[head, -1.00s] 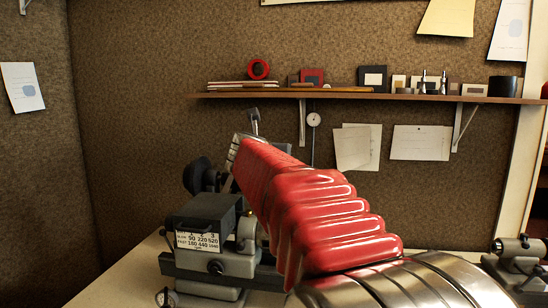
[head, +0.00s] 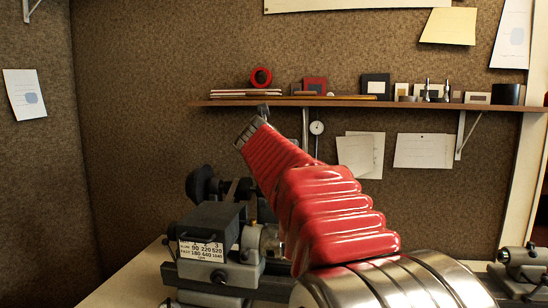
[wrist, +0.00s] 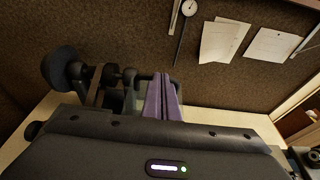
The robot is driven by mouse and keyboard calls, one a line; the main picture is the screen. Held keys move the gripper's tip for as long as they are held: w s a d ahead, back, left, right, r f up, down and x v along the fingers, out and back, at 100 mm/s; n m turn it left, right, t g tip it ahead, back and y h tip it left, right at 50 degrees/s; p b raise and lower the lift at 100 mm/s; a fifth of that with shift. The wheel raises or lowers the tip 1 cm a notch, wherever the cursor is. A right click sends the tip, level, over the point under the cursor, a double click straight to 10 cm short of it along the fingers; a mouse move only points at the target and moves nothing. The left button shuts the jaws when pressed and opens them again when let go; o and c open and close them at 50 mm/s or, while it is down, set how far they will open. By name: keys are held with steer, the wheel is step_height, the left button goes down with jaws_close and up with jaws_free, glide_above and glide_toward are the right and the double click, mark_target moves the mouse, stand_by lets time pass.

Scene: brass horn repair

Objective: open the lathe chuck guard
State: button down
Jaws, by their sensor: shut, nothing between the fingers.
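The lathe's grey headstock (head: 205,245) with a white speed label stands on the bench at lower left in the head view. Beside its right end a metallic part (head: 268,240) shows, partly covered by my red arm. I cannot make out the chuck guard clearly there. My gripper (head: 263,110) is at the upper end of the arm, above the lathe and small in this view. In the wrist view its two purple fingers (wrist: 163,98) lie together, shut and empty. Behind them are the lathe's dark pulley wheel (wrist: 60,66) and a brown belt (wrist: 96,84).
A shelf (head: 370,103) with small boxes and a red ring runs along the back wall. A dial gauge (head: 317,128) and papers (head: 422,150) hang below it. Another grey machine part (head: 523,262) stands at far right. The bench (head: 120,290) is bare at left.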

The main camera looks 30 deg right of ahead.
steer(key=shift+f, duration=0.1)
steer(key=shift+s+a+f, duration=0.25)
steer(key=shift+s+a, duration=0.5)
steer(key=shift+s+a+f, duration=0.25)
steer(key=shift+s+a, duration=0.45)
steer(key=shift+w+d+r, duration=0.15)
steer(key=shift+r, duration=0.55)
step_height(320, 180, up, 9)
steer(key=shift+w+d+f, duration=0.15)
steer(key=shift+w+d, duration=0.05)
steer(key=shift+d, duration=0.05)
